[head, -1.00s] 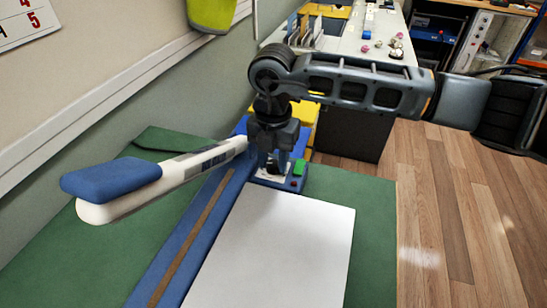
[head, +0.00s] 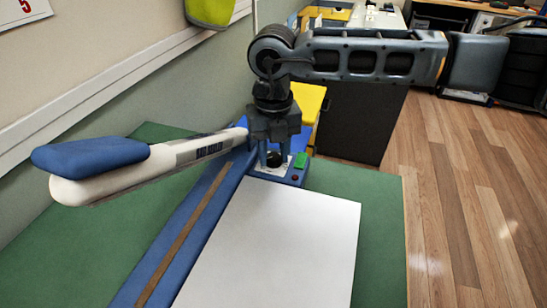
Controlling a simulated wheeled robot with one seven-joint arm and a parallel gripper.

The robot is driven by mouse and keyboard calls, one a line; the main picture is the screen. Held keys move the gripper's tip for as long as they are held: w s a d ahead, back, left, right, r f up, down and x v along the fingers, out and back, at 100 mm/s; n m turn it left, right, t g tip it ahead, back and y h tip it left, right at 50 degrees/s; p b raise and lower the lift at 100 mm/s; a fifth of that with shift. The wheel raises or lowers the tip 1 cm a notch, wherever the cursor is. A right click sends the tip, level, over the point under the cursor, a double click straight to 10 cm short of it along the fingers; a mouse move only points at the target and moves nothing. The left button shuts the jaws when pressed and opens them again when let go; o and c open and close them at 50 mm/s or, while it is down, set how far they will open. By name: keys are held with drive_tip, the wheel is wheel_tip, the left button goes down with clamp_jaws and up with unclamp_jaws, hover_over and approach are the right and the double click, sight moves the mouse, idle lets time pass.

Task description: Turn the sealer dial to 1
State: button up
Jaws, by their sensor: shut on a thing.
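The sealer (head: 203,236) is a long blue machine with a brown sealing strip, lying on a green mat. Its white arm with a blue handle (head: 90,155) is raised at the left. At its far end is a control panel with a black dial (head: 273,159), a green switch (head: 301,160) and a red light. My gripper (head: 273,157) points straight down over the panel, its fingers on either side of the dial and shut on it. The dial's number marks are mostly hidden and too small to read.
A white sheet or plate (head: 277,245) lies right of the sealing strip. The green mat (head: 381,230) is bare at the right. A yellow bin (head: 307,101) stands behind the sealer, and a wall (head: 60,110) runs along the left.

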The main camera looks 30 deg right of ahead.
sight(273, 156)
drive_tip(key=n+b, duration=0.2)
drive_tip(key=n, duration=0.1)
drive_tip(key=shift+f+n+b, duration=0.15)
drive_tip(key=shift+n+b, duration=0.15)
drive_tip(key=shift+n, duration=0.1)
drive_tip(key=shift+n+b, duration=1.2)
drive_tip(key=shift+n, duration=0.6)
drive_tip(key=shift+r, duration=0.2)
drive_tip(key=o, duration=1)
wheel_tip(273, 156, up, 8)
drive_tip(key=shift+f, duration=0.15)
